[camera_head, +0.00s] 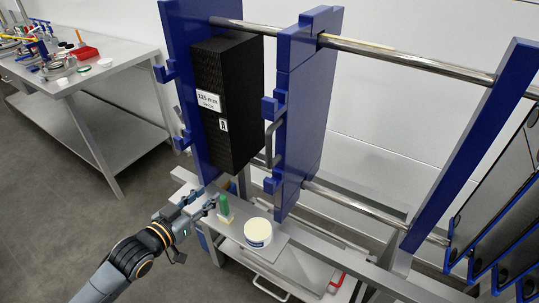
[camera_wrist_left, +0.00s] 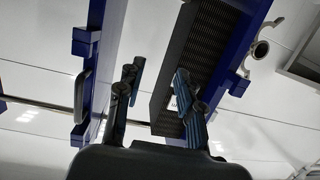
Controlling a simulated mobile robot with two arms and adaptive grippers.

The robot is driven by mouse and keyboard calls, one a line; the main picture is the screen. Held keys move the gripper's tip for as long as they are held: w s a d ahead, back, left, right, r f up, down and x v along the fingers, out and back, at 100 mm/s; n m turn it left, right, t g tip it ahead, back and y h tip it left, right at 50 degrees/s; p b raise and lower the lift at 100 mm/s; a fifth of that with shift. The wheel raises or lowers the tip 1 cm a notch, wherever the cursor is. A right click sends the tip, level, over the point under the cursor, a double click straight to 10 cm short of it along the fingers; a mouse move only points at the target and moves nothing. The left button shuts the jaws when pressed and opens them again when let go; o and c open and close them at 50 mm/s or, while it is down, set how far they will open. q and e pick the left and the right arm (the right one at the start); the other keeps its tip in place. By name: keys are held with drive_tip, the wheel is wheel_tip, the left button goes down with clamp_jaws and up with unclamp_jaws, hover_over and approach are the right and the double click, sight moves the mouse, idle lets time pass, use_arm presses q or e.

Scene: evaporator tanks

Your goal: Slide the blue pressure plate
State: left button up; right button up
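The blue pressure plate (camera_head: 305,105) is an upright slab on two horizontal steel rails, with a grey handle on its left face and small blue lugs on its near edge. It also shows at the left of the left wrist view (camera_wrist_left: 93,60), with its handle. A black ribbed pack (camera_head: 228,100) labelled 125 mm stands left of it, against a blue end plate (camera_head: 178,70); a gap separates pack and pressure plate. My left gripper (camera_head: 207,200) is low, below the pack. Its fingers (camera_wrist_left: 160,73) are apart with nothing between them. My right gripper is out of view.
A white tub (camera_head: 258,233) and a green-topped item (camera_head: 224,207) stand on a grey ledge close to my left gripper. A slanted blue frame (camera_head: 465,150) and several dark plates stand at the right. A steel table (camera_head: 110,72) with tools is at the far left.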

sight(267, 153)
use_arm(q)
drive_tip(key=s+d+r+m+h, duration=0.2)
drive_tip(key=s+d+r, duration=0.15)
drive_tip(key=r, duration=0.25)
drive_tip(key=s+d+r+m+h, duration=0.1)
drive_tip(key=s+d+r+h, duration=0.25)
drive_tip(key=r, duration=0.35)
drive_tip(key=shift+y, duration=0.45)
drive_tip(key=shift+p+x, duration=1.3)
drive_tip(key=shift+x, duration=5.95)
drive_tip(key=shift+s+f, duration=0.1)
drive_tip(key=shift+f, duration=0.1)
drive_tip(key=shift+c, duration=0.2)
clamp_jaws()
drive_tip(key=shift+d, duration=0.1)
